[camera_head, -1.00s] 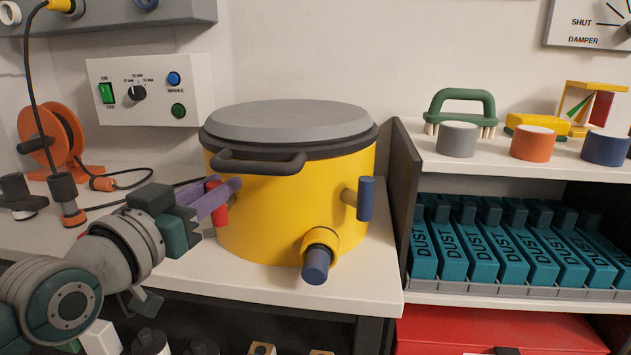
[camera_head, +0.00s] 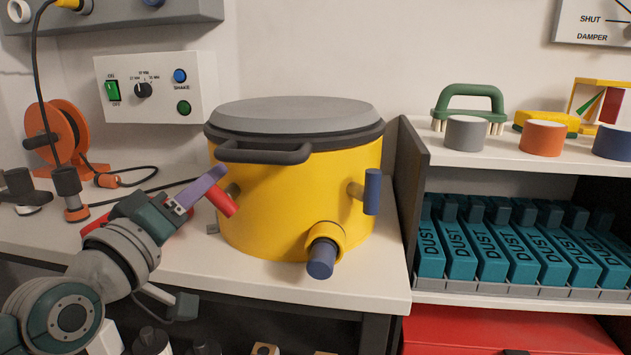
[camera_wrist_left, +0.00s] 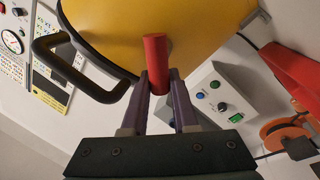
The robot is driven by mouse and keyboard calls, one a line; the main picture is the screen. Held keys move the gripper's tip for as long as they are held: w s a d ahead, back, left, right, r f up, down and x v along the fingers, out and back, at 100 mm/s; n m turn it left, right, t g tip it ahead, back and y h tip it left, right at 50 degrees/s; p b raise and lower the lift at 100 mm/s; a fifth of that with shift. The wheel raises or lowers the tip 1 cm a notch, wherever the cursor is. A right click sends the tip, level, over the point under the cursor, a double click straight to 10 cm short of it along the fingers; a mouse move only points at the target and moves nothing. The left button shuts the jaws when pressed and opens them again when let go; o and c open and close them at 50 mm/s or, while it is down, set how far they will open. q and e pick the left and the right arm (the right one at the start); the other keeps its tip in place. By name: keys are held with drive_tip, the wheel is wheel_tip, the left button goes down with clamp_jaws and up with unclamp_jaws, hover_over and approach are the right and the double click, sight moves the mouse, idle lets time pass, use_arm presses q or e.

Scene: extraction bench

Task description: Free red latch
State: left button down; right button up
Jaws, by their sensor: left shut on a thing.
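The red latch (camera_head: 222,201) sits on the left side of the yellow drum (camera_head: 290,205). It is tilted, with its lower end towards the right. My left gripper (camera_head: 204,190) is shut on the latch, its purple fingers coming from the left. In the left wrist view the fingers (camera_wrist_left: 160,98) close around the lower end of the red latch (camera_wrist_left: 155,60). The blue latch (camera_head: 372,192) on the drum's right side stands upright. The grey lid (camera_head: 295,115) with its dark handle (camera_head: 263,152) is on the drum. My right gripper is not in view.
A blue-tipped outlet (camera_head: 322,258) sticks out of the drum's front. A control box (camera_head: 155,88) is behind on the left, with an orange cable reel (camera_head: 52,138). A dark panel (camera_head: 409,190) and a shelf of teal boxes (camera_head: 510,250) stand to the right.

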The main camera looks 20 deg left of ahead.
use_arm(q)
drive_tip(key=n, duration=0.1)
drive_tip(key=f+n+y+b, duration=0.1)
drive_tip(key=n, duration=0.3)
drive_tip(key=shift+s+a+f+b, duration=0.1)
drive_tip(key=shift+a+f+b, duration=0.05)
drive_tip(key=shift+a+b, duration=0.2)
drive_tip(key=shift+a+f+n+y+b, duration=0.1)
drive_tip(key=shift+f+n+y+b, duration=0.15)
drive_tip(key=shift+n, duration=0.75)
drive_tip(key=shift+d+f+n+y+b, duration=0.1)
drive_tip(key=shift+n+y+b, duration=0.2)
drive_tip(key=shift+n, duration=0.7)
drive_tip(key=shift+a+f+n+y+b, duration=0.1)
drive_tip(key=shift+f+n+y+b, duration=0.2)
drive_tip(key=shift+n, duration=0.7)
drive_tip(key=shift+r, duration=0.1)
drive_tip(key=c, duration=0.7)
unclamp_jaws()
drive_tip(key=p+v, duration=0.1)
drive_tip(key=v, duration=0.9)
